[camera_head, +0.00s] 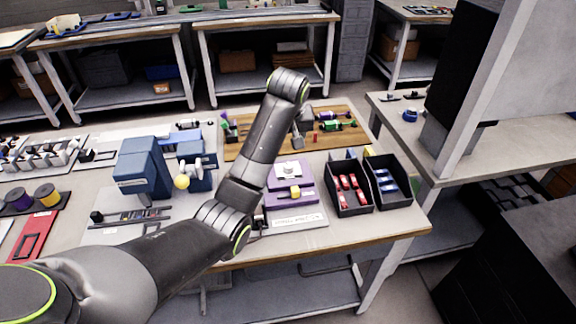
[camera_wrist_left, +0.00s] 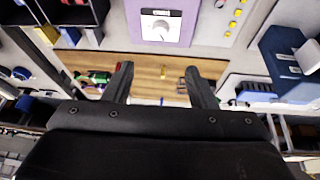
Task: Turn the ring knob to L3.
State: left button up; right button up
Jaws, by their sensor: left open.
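A round pale knob (camera_wrist_left: 157,26) sits on a white dial plate on a purple panel (camera_wrist_left: 180,32), at the top of the left wrist view. Its markings are too small to read. In the head view the pale knob (camera_head: 289,169) is on the purple unit on the bench, partly beside my forearm. My left gripper (camera_wrist_left: 159,68) is open and empty, with its two dark fingers apart over the wooden board. The knob lies beyond the fingertips, not between them. In the head view the left gripper (camera_head: 298,138) hangs below the wrist, small and partly hidden. My right gripper is not in view.
Black bins with red parts (camera_head: 349,190) and blue parts (camera_head: 386,182) stand right of the purple unit. A blue machine (camera_head: 143,168) stands to its left. A wooden board (camera_head: 350,134) with small tools lies behind. A yellow piece (camera_head: 295,192) is in front of the knob.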

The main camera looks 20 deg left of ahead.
aim_at(288, 165)
pick_arm(q)
jog(key=x, duration=1.5)
jog(key=shift+a+f, duration=0.1)
jog(key=shift+f, duration=0.3)
jog(key=c, duration=1)
jog(key=shift+r+m+h+p, duration=0.25)
jog(key=shift+m+h+p, duration=0.15)
jog(key=shift+m+p, duration=0.7)
jog(key=shift+a+f+m+h+p, duration=0.15)
jog(key=shift+m+h+p, duration=0.35)
jog(key=shift+m+p, duration=0.5)
jog(key=m+h, duration=0.1)
jog(key=m, duration=0.2)
jog(key=shift+w, duration=0.1)
jog(key=m+h+b, duration=0.1)
jog(key=m+b, duration=0.1)
jog(key=m, duration=0.2)
jog(key=shift+a+f+g, duration=0.1)
jog(key=shift+g, duration=0.3)
jog(key=shift+m+h, duration=0.3)
